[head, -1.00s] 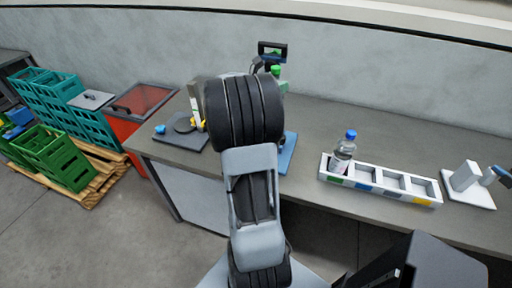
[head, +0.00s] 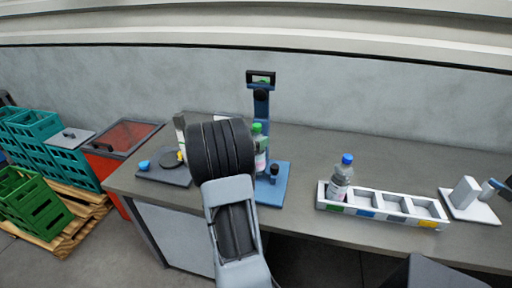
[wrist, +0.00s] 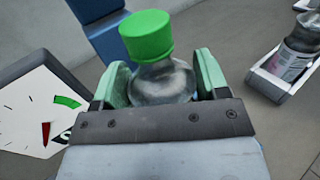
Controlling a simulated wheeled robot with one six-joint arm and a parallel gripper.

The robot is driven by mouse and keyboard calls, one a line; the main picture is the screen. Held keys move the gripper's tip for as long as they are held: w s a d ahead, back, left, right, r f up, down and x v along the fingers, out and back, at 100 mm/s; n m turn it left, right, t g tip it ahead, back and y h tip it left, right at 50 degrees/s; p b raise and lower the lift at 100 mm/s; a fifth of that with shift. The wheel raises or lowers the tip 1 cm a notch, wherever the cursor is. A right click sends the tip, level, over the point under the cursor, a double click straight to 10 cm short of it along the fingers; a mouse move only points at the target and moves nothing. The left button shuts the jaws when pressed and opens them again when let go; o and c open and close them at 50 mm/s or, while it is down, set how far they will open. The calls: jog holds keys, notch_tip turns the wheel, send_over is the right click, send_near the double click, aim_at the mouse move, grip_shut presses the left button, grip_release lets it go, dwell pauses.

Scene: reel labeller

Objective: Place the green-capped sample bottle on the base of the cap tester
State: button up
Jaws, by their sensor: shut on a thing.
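The green-capped sample bottle (head: 261,152) is upright just right of my wrist in the head view. In the wrist view the bottle (wrist: 162,80) stands between the pale green fingers of my gripper (wrist: 165,82), which is shut on its body below the green cap. The cap tester has a blue base (head: 272,193), a blue column (head: 261,103) and a dark-framed head. The bottle is in front of the column, at the rear left of the base. I cannot tell whether its bottom touches the base. My arm hides part of the base and the gripper in the head view.
A white rack (head: 380,209) holds a blue-capped bottle (head: 342,178) in its left slot; other slots look empty. A white device (head: 467,199) stands farther right. A dark plate (head: 163,176) with a blue cap (head: 144,164) lies left. A dial (wrist: 38,115) shows in the wrist view.

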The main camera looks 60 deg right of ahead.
jog(key=shift+w+f, duration=0.1)
jog(key=shift+f, duration=1.6)
jog(key=o, duration=1.6)
jog(key=shift+f, duration=0.1)
jog(key=shift+o, duration=0.2)
